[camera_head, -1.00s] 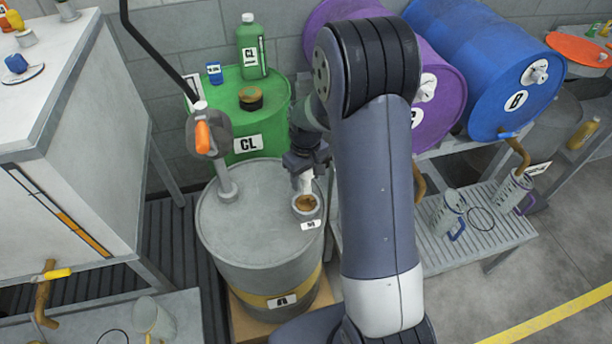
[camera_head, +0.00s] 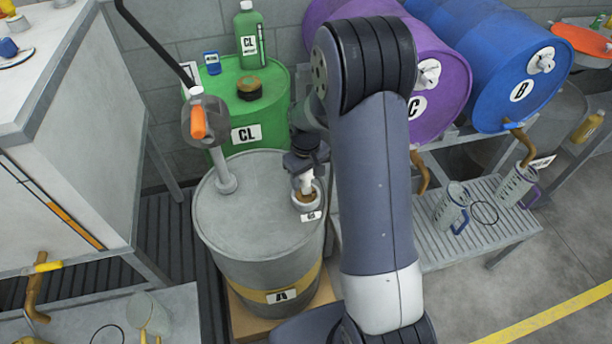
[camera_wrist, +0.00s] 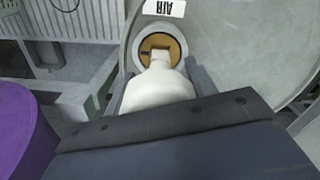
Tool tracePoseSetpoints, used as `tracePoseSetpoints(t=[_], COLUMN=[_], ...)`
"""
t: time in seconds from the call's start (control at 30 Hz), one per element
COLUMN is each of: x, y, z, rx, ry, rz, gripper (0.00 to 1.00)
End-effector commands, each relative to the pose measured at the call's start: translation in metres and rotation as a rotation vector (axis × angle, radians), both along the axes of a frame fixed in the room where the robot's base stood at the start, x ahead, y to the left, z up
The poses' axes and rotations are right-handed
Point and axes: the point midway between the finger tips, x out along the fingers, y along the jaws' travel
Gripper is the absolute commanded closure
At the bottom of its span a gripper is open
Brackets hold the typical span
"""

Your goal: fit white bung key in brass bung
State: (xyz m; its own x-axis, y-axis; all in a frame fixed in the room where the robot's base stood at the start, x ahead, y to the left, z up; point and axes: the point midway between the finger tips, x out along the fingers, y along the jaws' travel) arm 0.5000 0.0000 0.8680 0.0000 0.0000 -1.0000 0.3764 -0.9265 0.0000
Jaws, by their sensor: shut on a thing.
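The brass bung (camera_head: 305,197) sits inside a pale ring on the top of the grey drum (camera_head: 240,205), near its right edge. In the wrist view the bung (camera_wrist: 174,45) shows as a brass disc with a dark slot. My gripper (camera_head: 305,172) is shut on the white bung key (camera_wrist: 160,85), which points down at the bung. In the wrist view the key's narrow tip overlaps the near part of the disc, by the slot. I cannot tell whether the tip is in the slot or just above it.
An orange-handled pump (camera_head: 198,122) stands on the grey drum, left of my gripper. A green drum (camera_head: 262,110) with a bottle stands behind. Purple (camera_head: 445,70) and blue (camera_head: 490,50) drums lie to the right above a slatted bench (camera_head: 480,225).

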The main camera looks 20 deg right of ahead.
Motion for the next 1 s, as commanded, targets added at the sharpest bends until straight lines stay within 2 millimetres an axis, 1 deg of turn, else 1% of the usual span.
tracePoseSetpoints(t=[0.47, 1.0], x=[0.000, 0.000], y=[0.000, 0.000], z=[-0.001, -0.014], rx=[0.000, 0.000], ry=[0.000, 0.000], rz=[0.000, 0.000], gripper=[0.72, 0.72])
